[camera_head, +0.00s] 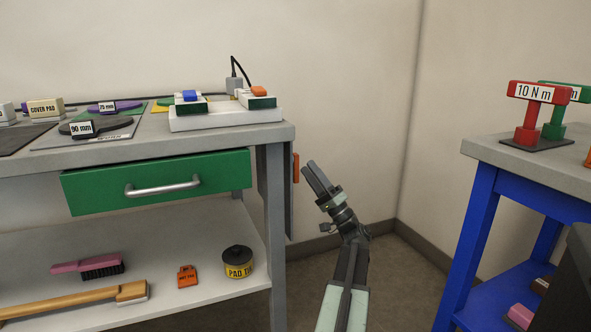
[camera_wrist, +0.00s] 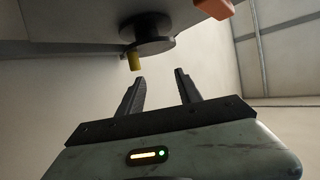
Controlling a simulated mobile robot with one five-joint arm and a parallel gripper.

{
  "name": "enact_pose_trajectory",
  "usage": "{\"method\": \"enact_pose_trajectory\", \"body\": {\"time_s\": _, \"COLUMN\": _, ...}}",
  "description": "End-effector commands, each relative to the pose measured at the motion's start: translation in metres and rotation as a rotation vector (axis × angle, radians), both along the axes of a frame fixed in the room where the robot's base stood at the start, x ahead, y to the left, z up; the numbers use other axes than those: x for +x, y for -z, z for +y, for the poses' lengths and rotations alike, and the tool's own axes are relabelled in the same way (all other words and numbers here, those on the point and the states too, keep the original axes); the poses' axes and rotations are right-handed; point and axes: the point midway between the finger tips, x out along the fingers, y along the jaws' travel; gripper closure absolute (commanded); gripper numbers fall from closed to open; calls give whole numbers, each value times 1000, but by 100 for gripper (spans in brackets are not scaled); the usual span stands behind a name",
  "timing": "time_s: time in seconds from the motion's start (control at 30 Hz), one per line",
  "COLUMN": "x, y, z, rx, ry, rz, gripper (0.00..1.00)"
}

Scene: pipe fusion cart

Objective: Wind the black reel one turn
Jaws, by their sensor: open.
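The black reel (camera_wrist: 148,36) shows in the wrist view as a dark round disc on a hub, mounted on a grey surface. A short yellow peg (camera_wrist: 134,61) sticks out from its rim, near my left finger in the picture. My gripper (camera_wrist: 160,82) is open and empty, its fingers pointing toward the reel, with the peg outside the gap between them. In the head view my gripper (camera_head: 316,178) is beside the right end of the grey bench (camera_head: 274,210). I cannot make out the reel in the head view.
An orange part (camera_head: 296,168) sits on the bench's right end, close to my gripper; an orange piece (camera_wrist: 213,7) also shows in the wrist view. A blue-framed table (camera_head: 480,215) stands at the right. Open floor lies between.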

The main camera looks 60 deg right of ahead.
Motion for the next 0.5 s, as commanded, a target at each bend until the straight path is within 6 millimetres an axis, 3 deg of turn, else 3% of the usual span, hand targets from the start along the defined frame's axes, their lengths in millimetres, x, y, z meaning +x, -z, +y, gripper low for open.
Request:
{"method": "enact_pose_trajectory", "body": {"time_s": 0.1, "x": -26, "y": 0, "z": 2, "rx": 0, "ry": 2, "rz": 1, "gripper": 59}}
{"method": "enact_pose_trajectory", "body": {"time_s": 0.2, "x": -41, "y": 0, "z": 3, "rx": 0, "ry": 0, "rz": 0, "gripper": 59}}
{"method": "enact_pose_trajectory", "body": {"time_s": 0.5, "x": -49, "y": 0, "z": 3, "rx": 0, "ry": -1, "rz": 0, "gripper": 59}}
